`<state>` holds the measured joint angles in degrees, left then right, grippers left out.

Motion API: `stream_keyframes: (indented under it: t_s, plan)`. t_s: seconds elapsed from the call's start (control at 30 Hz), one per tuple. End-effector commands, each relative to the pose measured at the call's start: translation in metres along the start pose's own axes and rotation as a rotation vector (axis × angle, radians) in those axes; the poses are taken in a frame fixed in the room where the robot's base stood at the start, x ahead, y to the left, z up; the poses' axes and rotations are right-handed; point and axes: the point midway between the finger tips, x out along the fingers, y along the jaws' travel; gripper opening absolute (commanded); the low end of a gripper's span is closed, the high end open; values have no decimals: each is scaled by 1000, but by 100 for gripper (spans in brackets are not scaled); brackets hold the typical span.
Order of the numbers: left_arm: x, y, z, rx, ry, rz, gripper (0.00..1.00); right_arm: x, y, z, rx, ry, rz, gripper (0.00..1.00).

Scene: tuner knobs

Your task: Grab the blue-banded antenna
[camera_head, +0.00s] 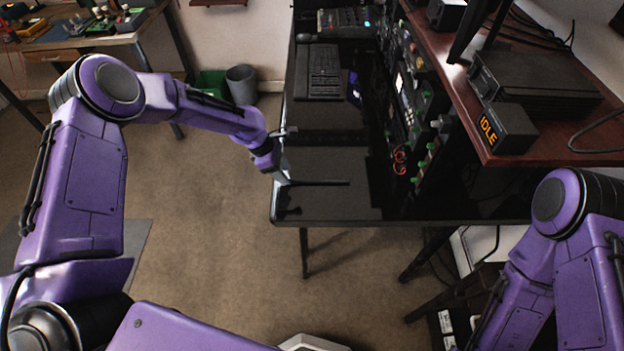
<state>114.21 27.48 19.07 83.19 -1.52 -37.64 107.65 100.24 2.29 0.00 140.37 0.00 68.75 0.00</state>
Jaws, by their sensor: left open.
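A thin dark rod (325,183), which looks like an antenna, lies on the near part of the black desk (345,205). I cannot make out a blue band on it. My left gripper (284,177) is open at the desk's left edge, right by the rod's left end. I cannot tell whether the rod's end is between the fingers. My right arm shows at the lower right, but its gripper is not in view.
A rack with knobs and green lights (425,165) stands along the desk's right side. A keyboard (318,72) lies farther back.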

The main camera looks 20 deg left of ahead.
Motion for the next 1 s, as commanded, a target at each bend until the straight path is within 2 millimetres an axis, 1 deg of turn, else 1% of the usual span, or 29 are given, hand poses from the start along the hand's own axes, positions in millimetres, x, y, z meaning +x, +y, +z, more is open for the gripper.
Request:
stream_keyframes:
  t_s: [0.03, 0.1, 0.2, 0.4, 0.43, 0.47, 0.5, 0.53, 0.57, 1.0]
  plan:
    - [7, -2, 2, -3, 0, -3, 46, -7, 0, -3, 0, 0, 0, 43]
    - [19, -1, 1, -4, 1, -1, 46, -7, 0, -3, 0, 1, 0, 43]
    - [29, -1, 0, -5, 1, 1, 46, -8, 1, -3, 0, 1, 0, 43]
    - [30, 0, -1, -5, 0, 3, 46, -7, 1, -3, 0, 0, 0, 43]
    - [30, 0, -1, -5, 0, 3, 40, -7, 1, -3, 0, 0, 0, 43]
    - [30, 0, -1, -5, 0, 3, 30, -7, 1, -3, 0, 0, 0, 43]
    - [30, 0, -1, -5, 0, 3, 17, -7, 1, -3, 0, 0, 0, 43]
    - [30, 0, -1, -5, 0, 3, 7, -7, 1, -3, 0, 0, 0, 43]
    - [30, 0, -1, -5, 0, 3, 0, -7, 1, -3, 0, 0, 0, 43]
    - [28, 0, 0, -4, 0, 3, 0, -7, 0, -3, 0, 0, 0, 43]
